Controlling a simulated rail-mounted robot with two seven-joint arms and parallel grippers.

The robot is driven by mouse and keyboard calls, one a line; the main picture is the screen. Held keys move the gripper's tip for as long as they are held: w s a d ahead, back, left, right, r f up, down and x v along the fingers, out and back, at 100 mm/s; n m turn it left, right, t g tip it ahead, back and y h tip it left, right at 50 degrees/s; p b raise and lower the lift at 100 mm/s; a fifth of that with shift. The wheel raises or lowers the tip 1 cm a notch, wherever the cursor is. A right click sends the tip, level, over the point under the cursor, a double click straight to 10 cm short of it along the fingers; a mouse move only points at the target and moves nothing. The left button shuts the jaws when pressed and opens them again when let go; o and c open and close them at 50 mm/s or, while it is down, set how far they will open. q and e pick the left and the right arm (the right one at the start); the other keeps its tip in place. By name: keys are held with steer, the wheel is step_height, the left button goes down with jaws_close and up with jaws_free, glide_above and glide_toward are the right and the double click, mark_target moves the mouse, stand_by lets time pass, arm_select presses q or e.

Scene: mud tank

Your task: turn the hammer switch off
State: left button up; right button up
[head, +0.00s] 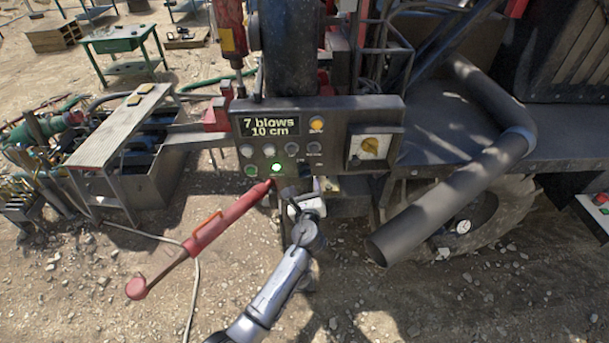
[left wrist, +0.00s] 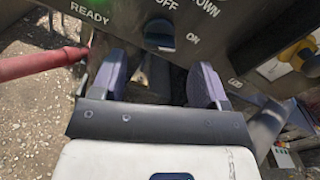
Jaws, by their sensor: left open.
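The hammer switch, a dark blue knob (left wrist: 160,34), sits on the grey control panel (head: 222,128) between the words OFF and ON in the left wrist view. Which word it points to I cannot tell. In the head view it is small and dark near the panel's lower edge. My left gripper (head: 302,188) is just below that edge. In the left wrist view its two purple-grey fingers (left wrist: 158,78) are spread with nothing between them, and the knob shows beyond their tips, apart from them. My right gripper is not in view.
The panel's display (head: 269,125) reads "7 blows 10 cm", and a green lamp (head: 277,168) is lit. A yellow rotary switch (head: 370,146) is at the panel's right. A red lever (head: 205,236) slants left of my arm. A thick dark pipe (head: 440,205) stands at the right.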

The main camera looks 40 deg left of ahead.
mark_target(304, 176)
arm_select(q)
steer(key=x, duration=0.4)
steer(key=shift+w+a, duration=0.45)
steer(key=shift+w, duration=0.1)
steer(key=c, duration=0.9)
steer(key=shift+c, duration=0.2)
